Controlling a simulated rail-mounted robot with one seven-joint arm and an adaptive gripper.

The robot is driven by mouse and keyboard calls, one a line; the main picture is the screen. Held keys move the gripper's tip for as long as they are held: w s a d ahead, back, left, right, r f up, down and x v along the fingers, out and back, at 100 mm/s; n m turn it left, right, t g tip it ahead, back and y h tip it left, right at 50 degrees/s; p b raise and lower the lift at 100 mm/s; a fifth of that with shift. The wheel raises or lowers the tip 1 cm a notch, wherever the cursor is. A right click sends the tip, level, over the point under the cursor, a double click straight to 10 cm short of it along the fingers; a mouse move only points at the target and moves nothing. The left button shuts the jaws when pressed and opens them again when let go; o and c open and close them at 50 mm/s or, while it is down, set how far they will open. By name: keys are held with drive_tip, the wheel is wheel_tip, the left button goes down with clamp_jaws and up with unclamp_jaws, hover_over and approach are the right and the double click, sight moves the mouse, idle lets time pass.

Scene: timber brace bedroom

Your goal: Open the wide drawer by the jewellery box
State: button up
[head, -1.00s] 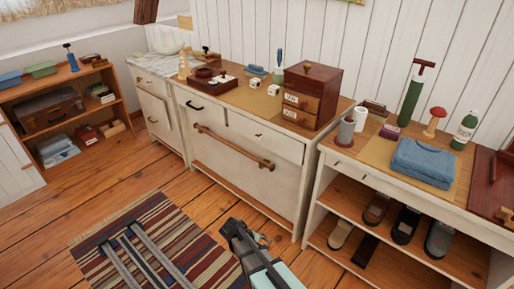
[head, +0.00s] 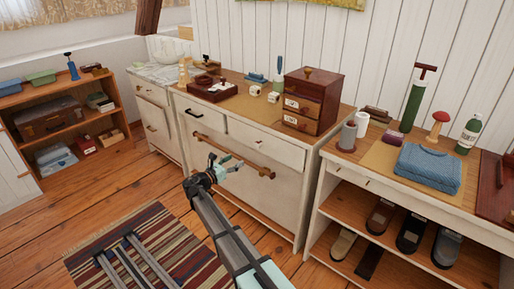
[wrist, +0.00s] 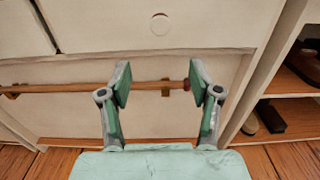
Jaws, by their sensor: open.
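The wide drawer (head: 283,200) is the large white lower front of the cabinet, with a long wooden bar handle (head: 256,167) across it. It looks closed. A dark red-brown box with small labelled drawers (head: 312,100), likely the jewellery box, stands on the cabinet top. My gripper (head: 226,163) is open in front of the drawer, near the bar. In the wrist view, the bar (wrist: 147,86) runs sideways behind the open fingers of my gripper (wrist: 160,80). The bar's right end shows near the right finger. I cannot tell whether the fingers touch it.
Two narrower drawers (head: 267,141) sit above the wide one; one shows a round knob (wrist: 160,23) in the wrist view. An open shoe shelf (head: 345,205) stands close on the right. A striped rug (head: 150,245) lies on the floor at the lower left.

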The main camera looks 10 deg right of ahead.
sight(256, 147)
drive_tip(key=x, duration=1.5)
drive_tip(key=shift+w+d+f, duration=0.1)
drive_tip(key=shift+w+d, duration=0.05)
drive_tip(key=shift+d, duration=0.15)
clamp_jaws()
